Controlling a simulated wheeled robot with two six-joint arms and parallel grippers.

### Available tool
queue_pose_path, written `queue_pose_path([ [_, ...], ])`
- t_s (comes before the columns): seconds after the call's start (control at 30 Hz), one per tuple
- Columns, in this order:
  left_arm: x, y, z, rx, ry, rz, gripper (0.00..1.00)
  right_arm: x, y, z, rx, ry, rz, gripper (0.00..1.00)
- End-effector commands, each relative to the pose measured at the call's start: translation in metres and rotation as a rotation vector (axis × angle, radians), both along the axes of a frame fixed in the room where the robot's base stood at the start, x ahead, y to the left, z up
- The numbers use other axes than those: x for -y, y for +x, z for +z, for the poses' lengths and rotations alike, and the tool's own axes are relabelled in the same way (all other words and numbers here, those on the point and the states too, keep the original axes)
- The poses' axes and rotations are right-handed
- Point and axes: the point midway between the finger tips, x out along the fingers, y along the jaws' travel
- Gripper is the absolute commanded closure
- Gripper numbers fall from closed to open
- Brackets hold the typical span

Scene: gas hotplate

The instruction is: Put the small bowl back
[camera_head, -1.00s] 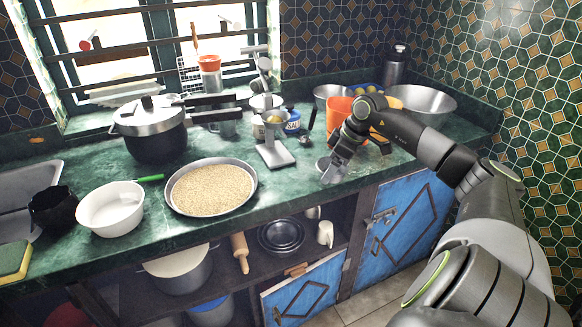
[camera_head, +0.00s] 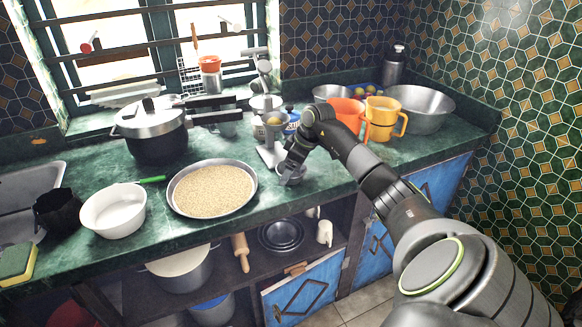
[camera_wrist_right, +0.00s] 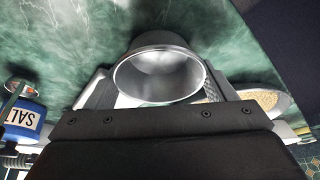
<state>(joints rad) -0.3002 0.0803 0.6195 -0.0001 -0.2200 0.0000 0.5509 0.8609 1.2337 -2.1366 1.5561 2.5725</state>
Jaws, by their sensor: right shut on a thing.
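The small metal bowl (camera_head: 291,177) is in my right gripper (camera_head: 290,168), over the green counter just right of the grain tray. In the right wrist view the bowl (camera_wrist_right: 160,72) sits between the two fingers, its round rim facing the camera. The right gripper is shut on it. I cannot tell whether the bowl's base touches the counter. My left gripper is not in view.
A steel tray of grain (camera_head: 213,190) lies left of the bowl, and a grey kitchen scale (camera_head: 270,157) stands close behind. A blue salt tub (camera_wrist_right: 25,117), orange mug (camera_head: 346,113) and yellow mug (camera_head: 383,120) are near. The counter's front right is clear.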

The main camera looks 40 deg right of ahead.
Motion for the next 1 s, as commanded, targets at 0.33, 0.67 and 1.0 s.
queue_pose_path([
  [0.33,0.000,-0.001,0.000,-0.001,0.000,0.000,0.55,0.000,0.000,-0.004,0.001,-0.001,0.001,0.46],
  [0.67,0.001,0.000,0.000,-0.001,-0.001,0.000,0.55,0.000,0.000,-0.003,0.003,-0.001,0.000,0.01],
  [1.0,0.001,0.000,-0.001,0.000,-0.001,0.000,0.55,0.006,-0.006,0.019,0.006,-0.005,-0.001,0.01],
])
